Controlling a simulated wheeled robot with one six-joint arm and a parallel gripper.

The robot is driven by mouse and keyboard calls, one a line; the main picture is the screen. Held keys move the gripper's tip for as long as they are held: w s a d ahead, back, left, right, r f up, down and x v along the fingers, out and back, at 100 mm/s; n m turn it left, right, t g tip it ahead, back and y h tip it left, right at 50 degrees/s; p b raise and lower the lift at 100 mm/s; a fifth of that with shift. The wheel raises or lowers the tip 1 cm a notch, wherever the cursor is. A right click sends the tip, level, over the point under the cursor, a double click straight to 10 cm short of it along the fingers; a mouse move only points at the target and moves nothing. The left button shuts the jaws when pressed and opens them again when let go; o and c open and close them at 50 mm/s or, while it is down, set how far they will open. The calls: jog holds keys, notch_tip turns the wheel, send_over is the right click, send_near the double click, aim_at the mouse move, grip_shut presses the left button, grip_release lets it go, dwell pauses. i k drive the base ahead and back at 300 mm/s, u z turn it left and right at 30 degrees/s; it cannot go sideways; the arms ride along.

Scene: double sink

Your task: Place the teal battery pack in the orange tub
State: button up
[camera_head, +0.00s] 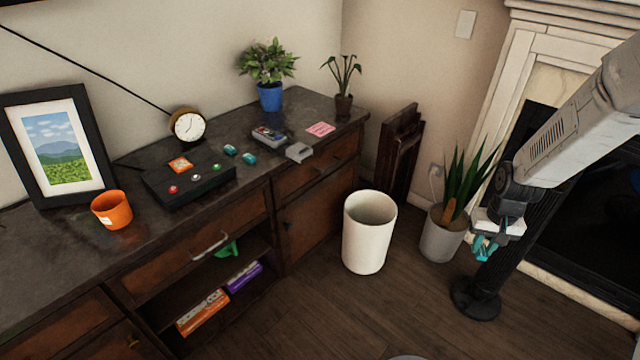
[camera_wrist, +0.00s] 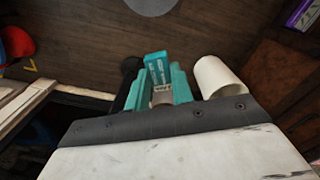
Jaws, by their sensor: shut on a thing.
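The teal battery pack (camera_wrist: 158,70), a small box with pale lettering, is held between the teal fingers of my gripper (camera_wrist: 160,92) in the wrist view. In the head view my gripper (camera_head: 485,248) hangs at the right, in front of the fireplace and over the floor, far from the dresser. The pack is hard to tell from the teal fingers there. The orange tub (camera_head: 112,211) stands upright on the left part of the dresser top, by the picture frame, with a small white label. Its inside is mostly hidden.
The dresser (camera_head: 60,245) also bears a black button box (camera_head: 190,187), two small teal-and-white items (camera_head: 240,155), a clock (camera_head: 188,125) and plants. A white bin (camera_head: 368,235) and a potted plant (camera_head: 442,235) stand on the floor between my gripper and the dresser.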

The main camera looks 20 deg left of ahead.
aim_at(119, 218)
jog(key=u, duration=0.05)
jog(key=k, duration=0.5)
jog(key=u, duration=2.05)
